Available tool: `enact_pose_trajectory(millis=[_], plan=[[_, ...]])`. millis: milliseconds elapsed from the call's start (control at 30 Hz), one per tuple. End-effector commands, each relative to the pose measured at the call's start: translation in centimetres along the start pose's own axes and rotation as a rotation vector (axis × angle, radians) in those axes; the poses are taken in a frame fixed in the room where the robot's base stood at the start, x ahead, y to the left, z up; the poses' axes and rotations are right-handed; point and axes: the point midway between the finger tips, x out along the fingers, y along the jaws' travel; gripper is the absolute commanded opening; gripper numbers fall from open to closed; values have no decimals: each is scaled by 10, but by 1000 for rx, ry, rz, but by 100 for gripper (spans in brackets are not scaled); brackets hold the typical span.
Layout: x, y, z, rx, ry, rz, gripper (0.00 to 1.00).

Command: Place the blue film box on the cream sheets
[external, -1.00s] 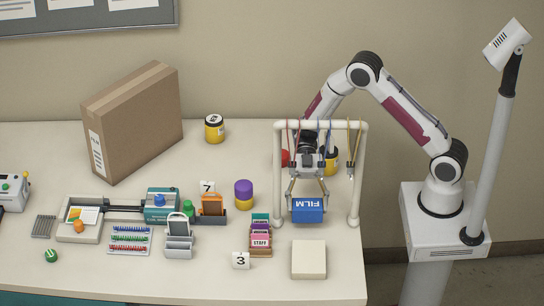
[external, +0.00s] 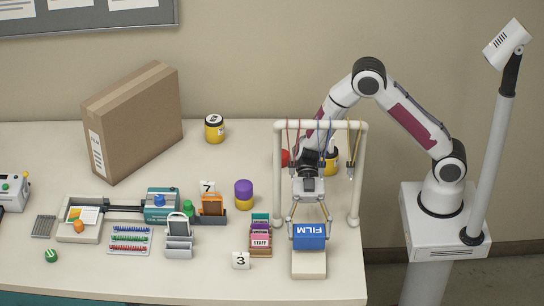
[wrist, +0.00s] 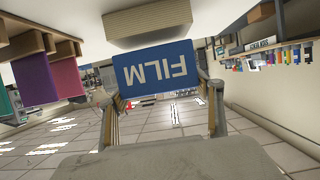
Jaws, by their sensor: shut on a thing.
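The blue film box (external: 310,230), marked FILM upside down, is held between the fingers of my gripper (external: 309,222). It also shows in the wrist view (wrist: 155,70) between both fingers. The cream sheets (external: 309,266) form a low square stack near the table's front edge. In the external view the box overlaps the stack's rear part. I cannot tell whether the box touches the stack.
A white frame (external: 361,190) with hanging cords stands around my arm, its posts either side. A card holder (external: 260,240) with coloured cards and a number 3 sign (external: 241,260) stand left of the stack. The table right of the stack is clear.

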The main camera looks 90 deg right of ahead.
Motion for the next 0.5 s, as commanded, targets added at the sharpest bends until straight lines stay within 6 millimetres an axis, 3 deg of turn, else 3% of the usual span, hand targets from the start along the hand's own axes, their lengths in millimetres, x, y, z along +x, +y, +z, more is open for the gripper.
enact_pose_trajectory(millis=[333, 500], plan=[[1, 0, -1, 0, 1, 0, 37], [11, -1, -5, -1, 1, -2, 37]])
